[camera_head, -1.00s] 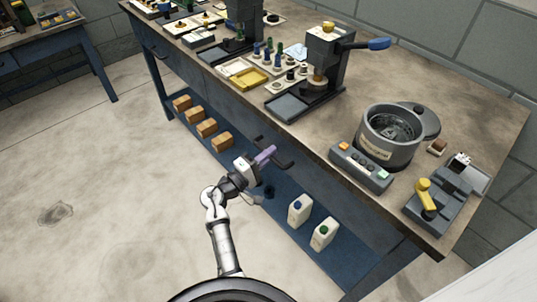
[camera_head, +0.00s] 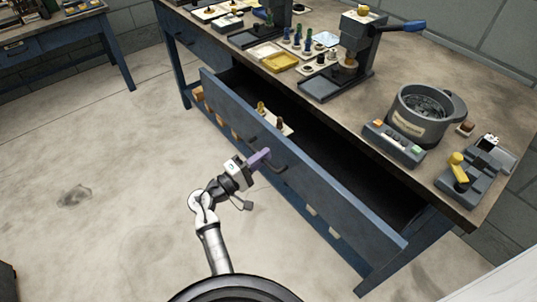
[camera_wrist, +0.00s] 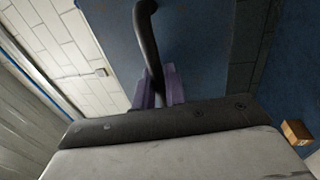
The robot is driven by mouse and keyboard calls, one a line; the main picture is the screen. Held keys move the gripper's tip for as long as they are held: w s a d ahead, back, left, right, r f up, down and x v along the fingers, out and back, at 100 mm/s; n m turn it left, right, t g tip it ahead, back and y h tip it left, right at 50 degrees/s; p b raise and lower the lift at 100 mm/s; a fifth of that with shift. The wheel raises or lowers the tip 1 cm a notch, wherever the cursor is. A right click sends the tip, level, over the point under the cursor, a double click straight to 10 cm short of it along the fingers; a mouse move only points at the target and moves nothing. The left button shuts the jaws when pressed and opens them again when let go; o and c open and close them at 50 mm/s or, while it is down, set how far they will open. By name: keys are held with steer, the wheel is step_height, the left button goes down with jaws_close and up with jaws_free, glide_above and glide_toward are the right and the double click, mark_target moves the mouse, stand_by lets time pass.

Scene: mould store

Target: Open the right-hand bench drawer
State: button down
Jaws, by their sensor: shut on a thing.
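The blue right-hand bench drawer (camera_head: 330,190) stands pulled well out from under the bench top (camera_head: 400,140). Its dark inside shows, with a pale tray (camera_head: 284,130) holding small brass-coloured and dark pieces near its left end. My gripper (camera_head: 262,158), with purple fingers, is at the middle of the drawer front, shut on the dark bar handle (camera_head: 280,168). In the wrist view the handle (camera_wrist: 148,45) runs between the two purple fingers (camera_wrist: 158,88).
On the bench stand a lever press (camera_head: 350,55), a grey round pot (camera_head: 420,115) and a yellow-handled device (camera_head: 465,175). The open drawer partly covers the lower shelf with its wooden blocks (camera_head: 198,93). Clear concrete floor (camera_head: 110,170) lies to the left.

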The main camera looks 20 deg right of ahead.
steer(key=r+v, duration=0.2)
steer(key=v, duration=0.7)
steer(key=shift+s+a+f, duration=0.15)
steer(key=shift+a, duration=0.35)
steer(key=c, duration=1.8)
jaws_free()
steer(key=shift+b, duration=0.3)
steer(key=b+v, duration=0.3)
steer(key=v, duration=1.1)
steer(key=shift+d, duration=0.1)
